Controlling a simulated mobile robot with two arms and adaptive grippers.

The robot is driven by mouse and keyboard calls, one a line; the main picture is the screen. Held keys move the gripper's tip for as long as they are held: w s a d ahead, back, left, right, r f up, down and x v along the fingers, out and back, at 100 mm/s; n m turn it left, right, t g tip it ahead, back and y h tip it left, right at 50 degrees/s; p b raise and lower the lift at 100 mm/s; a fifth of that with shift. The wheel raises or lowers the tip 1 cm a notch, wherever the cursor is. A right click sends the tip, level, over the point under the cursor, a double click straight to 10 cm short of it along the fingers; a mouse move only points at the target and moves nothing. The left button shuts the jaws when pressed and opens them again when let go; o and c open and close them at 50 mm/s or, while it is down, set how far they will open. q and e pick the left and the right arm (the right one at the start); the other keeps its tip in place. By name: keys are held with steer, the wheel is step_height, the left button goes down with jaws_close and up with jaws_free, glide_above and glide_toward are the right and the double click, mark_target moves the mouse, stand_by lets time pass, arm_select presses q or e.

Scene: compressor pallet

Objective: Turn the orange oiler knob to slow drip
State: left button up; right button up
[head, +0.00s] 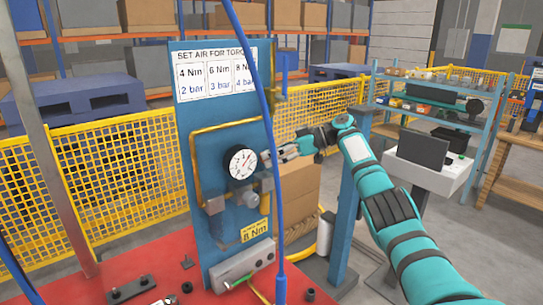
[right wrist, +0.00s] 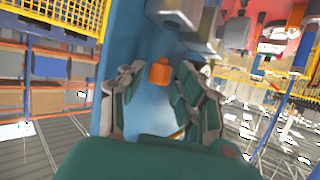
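The orange knob (right wrist: 159,72) shows in the right wrist view, in front of the blue panel, framed between the two fingers of my right gripper (right wrist: 158,84). The fingers are apart, with gaps on both sides of the knob; I see no contact. In the head view my right gripper (head: 271,158) is at the right edge of the blue panel (head: 222,115), just right of the round white gauge (head: 243,164). The orange knob cannot be made out there. The knob's marking is not readable. My left gripper is in neither view.
A blue hose (head: 265,90) hangs in front of the panel. Metal fittings (head: 248,197) sit below the gauge. A red surface (head: 150,265) with small parts lies in front. A cardboard box (head: 299,190) stands behind my right gripper. Yellow mesh fencing (head: 135,165) is behind.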

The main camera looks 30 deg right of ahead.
steer(key=v, duration=1.1)
steer(key=shift+s+d, duration=0.25)
